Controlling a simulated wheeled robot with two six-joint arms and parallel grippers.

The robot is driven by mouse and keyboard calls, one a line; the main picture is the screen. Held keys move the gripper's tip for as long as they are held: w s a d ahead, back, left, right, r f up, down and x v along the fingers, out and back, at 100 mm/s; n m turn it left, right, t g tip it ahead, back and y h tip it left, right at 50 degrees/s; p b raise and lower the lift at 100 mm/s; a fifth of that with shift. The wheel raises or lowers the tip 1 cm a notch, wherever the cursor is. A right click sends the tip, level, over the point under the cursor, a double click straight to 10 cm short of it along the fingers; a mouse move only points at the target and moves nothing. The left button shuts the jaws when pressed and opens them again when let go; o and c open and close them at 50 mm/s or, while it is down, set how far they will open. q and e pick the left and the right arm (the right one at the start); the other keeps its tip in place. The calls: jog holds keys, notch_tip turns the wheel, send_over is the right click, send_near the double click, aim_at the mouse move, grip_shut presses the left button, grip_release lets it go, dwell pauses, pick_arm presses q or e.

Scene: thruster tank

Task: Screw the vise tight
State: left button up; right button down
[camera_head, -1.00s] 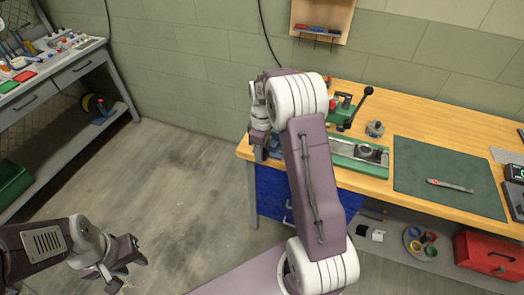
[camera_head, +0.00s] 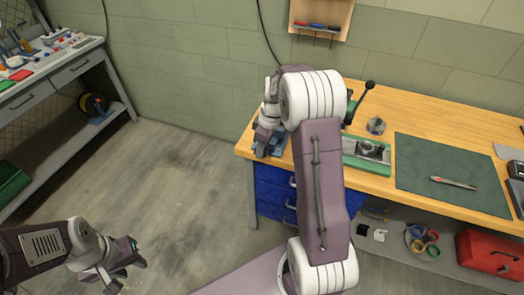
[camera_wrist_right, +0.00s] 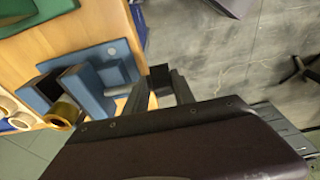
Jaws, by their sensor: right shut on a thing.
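The blue vise (camera_head: 282,146) sits at the left end of the wooden workbench in the head view, partly hidden by my right gripper. It shows better in the right wrist view (camera_wrist_right: 88,92), with dark jaw faces. My right gripper (camera_head: 262,150) is at the vise's outer side, by the bench edge. Its dark fingers in the right wrist view (camera_wrist_right: 166,88) are shut on what seems to be the vise's screw handle, mostly hidden between them. My left gripper (camera_head: 130,273) is open and empty over the floor, far from the bench.
On the bench stand a green machine with a black lever (camera_head: 362,100), a metal fixture (camera_head: 368,150), a round part (camera_head: 376,126) and a green mat (camera_head: 450,165). Tape rolls (camera_wrist_right: 64,113) lie near the vise in the wrist view. The floor (camera_head: 170,165) left of the bench is clear.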

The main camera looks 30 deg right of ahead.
jog(key=t+y+b, duration=0.1)
jog(key=b, duration=0.4)
jog(key=f+t+y+b, duration=0.1)
jog(key=t+b, duration=0.1)
jog(key=b, duration=0.3)
jog(key=s+f+t+y+b, duration=0.1)
jog(key=y+b, duration=0.1)
jog(key=b, duration=0.4)
jog(key=shift+d+f+t, duration=0.2)
jog(key=shift+f+t, duration=0.05)
jog(key=shift+t, duration=0.05)
jog(key=t+y+b, duration=0.1)
jog(key=t+b, duration=0.1)
jog(key=b, duration=0.4)
jog(key=t+y+b, duration=0.2)
jog(key=b, duration=0.5)
jog(key=shift+s+d+r+y, duration=0.1)
jog(key=shift+s+r+y, duration=0.1)
jog(key=shift+y, duration=0.1)
jog(key=shift+r+b, duration=0.15)
jog(key=shift+b, duration=0.3)
jog(key=shift+w+r, duration=0.1)
jog(key=shift+r, duration=0.05)
